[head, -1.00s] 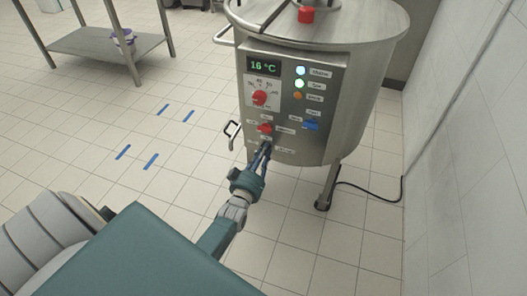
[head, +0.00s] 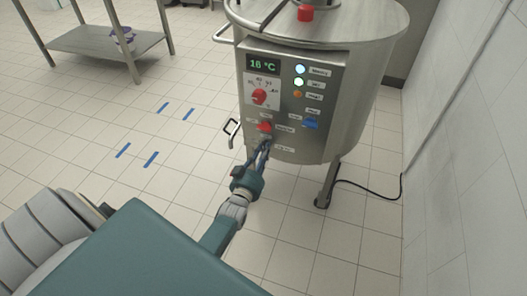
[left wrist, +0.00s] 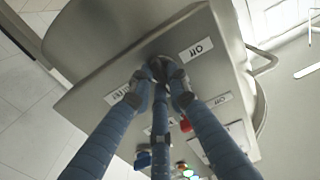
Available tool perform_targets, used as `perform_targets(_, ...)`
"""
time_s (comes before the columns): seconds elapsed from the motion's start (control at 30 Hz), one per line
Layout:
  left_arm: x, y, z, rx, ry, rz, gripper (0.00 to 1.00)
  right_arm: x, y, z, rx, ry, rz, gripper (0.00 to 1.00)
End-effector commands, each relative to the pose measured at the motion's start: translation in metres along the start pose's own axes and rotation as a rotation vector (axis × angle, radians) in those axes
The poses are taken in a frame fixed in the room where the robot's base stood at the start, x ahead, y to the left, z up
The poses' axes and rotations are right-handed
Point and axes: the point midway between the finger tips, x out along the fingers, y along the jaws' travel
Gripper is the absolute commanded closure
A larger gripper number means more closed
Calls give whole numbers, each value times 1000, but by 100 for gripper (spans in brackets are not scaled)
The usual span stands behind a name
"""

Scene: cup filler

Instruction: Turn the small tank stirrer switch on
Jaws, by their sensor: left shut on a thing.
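The steel tank (head: 370,70) carries a slanted control panel (head: 332,75) on its front. My left gripper (head: 265,146) is at the lowest row of the panel, below the red switch (head: 264,127) and the blue switch (head: 311,123). In the left wrist view, the fingertips (left wrist: 160,72) close together on a small dark switch between an "Off" label (left wrist: 196,49) and another label (left wrist: 117,92) that I cannot read surely. The fingers hide most of this switch, so its setting cannot be told. My right gripper is out of view.
The panel also has a red dial (head: 259,96), a green 16 °C display (head: 263,64) and lamps, two lit bright and one orange. A steel table (head: 90,42) stands at the back left. A wall (head: 468,150) is close on the right. The floor at the left is open.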

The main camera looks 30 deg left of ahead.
Motion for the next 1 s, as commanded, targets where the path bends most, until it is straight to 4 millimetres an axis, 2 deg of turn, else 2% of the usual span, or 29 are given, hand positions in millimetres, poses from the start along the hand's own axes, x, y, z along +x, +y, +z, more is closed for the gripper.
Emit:
perform_targets(0.17, -2, 0, 3, 3, -7, 1, 100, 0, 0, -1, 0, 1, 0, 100)
perform_targets(0.2, -2, 0, 3, 3, -7, 1, 80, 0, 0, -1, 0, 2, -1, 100)
perform_targets(0.3, -1, 0, 3, 2, -6, 1, 65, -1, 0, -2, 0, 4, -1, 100)
perform_targets(0.67, -6, 0, 1, 0, -2, 1, 65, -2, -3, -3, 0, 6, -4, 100)
perform_targets(0.77, -19, 0, 2, -1, -4, 0, 65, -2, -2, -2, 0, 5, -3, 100)
perform_targets(1.0, -71, 0, 3, 0, -7, 0, 65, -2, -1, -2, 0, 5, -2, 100)
